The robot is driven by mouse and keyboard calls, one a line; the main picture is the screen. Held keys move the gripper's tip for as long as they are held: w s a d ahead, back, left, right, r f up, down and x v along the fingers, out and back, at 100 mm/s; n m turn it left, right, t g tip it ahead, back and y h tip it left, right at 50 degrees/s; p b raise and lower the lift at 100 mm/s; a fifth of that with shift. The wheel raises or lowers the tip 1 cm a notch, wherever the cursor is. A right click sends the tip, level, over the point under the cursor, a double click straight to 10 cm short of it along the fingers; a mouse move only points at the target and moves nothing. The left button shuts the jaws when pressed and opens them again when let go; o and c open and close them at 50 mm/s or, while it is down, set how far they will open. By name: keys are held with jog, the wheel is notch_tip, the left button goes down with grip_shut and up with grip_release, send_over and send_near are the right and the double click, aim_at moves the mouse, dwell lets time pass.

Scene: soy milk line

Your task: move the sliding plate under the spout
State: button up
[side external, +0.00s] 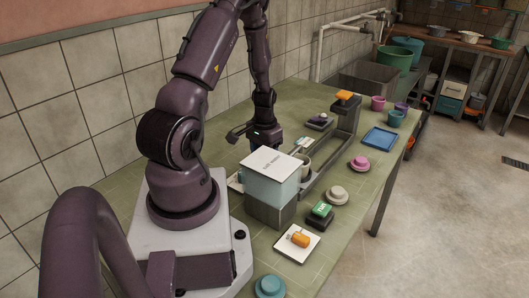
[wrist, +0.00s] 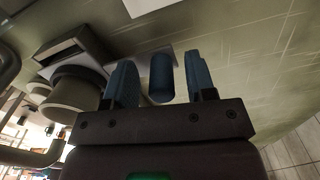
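In the wrist view a blue upright peg (wrist: 161,78) stands between the two blue fingers of my gripper (wrist: 162,85). A gap shows on each side of the peg, so the gripper is open around it. A pale grey flat piece (wrist: 178,48) shows behind the peg; I cannot tell if it is the sliding plate. In the side external view my gripper (side external: 266,142) is low behind the white-topped box (side external: 272,165); its fingertips and the peg are hidden. A grey stand with an orange top (side external: 347,97) rises beyond the box; its spout is not clearly visible.
A round grey vessel (wrist: 75,92) is close to the left finger in the wrist view.

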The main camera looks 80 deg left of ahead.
notch_tip(320, 180, up, 13)
dwell(0.5)
dwell(0.4)
jog(key=d+r+m+t, duration=0.2)
jog(key=d+r, duration=0.4)
jog(key=d, duration=0.3)
jog(key=d+r+m+t, duration=0.1)
jog(key=d+r, duration=0.4)
jog(key=d, duration=0.5)
jog(key=d+r+m+t, duration=0.2)
jog(key=d+r+m, duration=0.2)
jog(key=d, duration=0.6)
notch_tip(320, 180, up, 3)
jog(key=shift+w+f+t, duration=0.2)
jog(key=shift+w+t, duration=0.1)
jog(key=shift+w, duration=0.15)
